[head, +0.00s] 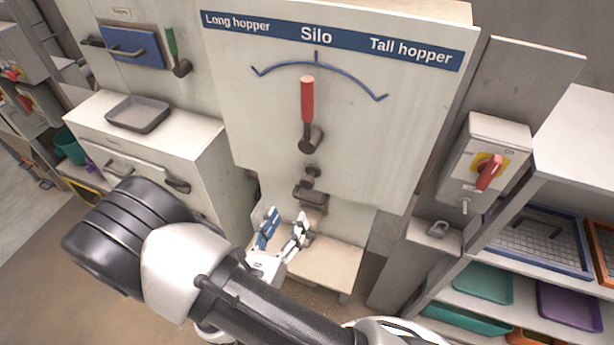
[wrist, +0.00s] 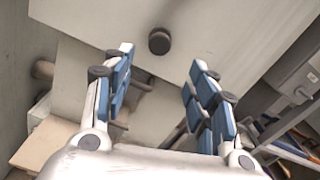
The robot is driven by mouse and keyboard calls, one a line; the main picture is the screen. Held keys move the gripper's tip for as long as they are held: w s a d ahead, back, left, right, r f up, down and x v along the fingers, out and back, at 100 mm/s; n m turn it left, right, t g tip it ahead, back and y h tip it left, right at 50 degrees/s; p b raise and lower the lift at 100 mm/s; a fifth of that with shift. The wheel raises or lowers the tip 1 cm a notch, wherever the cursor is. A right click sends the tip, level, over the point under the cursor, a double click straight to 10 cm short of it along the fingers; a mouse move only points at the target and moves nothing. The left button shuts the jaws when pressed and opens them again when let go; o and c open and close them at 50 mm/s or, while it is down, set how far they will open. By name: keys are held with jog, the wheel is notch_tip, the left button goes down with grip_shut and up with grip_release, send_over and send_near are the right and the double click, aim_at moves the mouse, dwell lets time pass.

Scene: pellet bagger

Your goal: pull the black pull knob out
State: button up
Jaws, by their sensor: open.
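The black pull knob (wrist: 159,41) is a small dark round knob on the pale front of the machine. In the wrist view it sits upper centre, beyond and roughly between my fingertips. In the head view it appears as a small dark knob (head: 312,172) below the red-handled lever. My gripper (head: 285,224) is open and empty, lower than the knob and to its left in the head view. In the wrist view both blue-padded fingers (wrist: 162,62) stand apart and do not touch the knob.
The red-handled lever (head: 307,100) stands upright under the "Silo" label. A dark spout (head: 311,195) juts out just below the knob, above a pale ledge (head: 330,268). A switch box (head: 485,165) with a red handle and shelves of trays stand at right.

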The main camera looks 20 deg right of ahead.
aim_at(306, 186)
jog(key=b+x, duration=0.1)
jog(key=x, duration=1.3)
jog(key=shift+w+d+f, duration=0.1)
jog(key=shift+w+d, duration=0.05)
jog(key=shift+w, duration=0.1)
jog(key=shift+c, duration=0.4)
grip_shut()
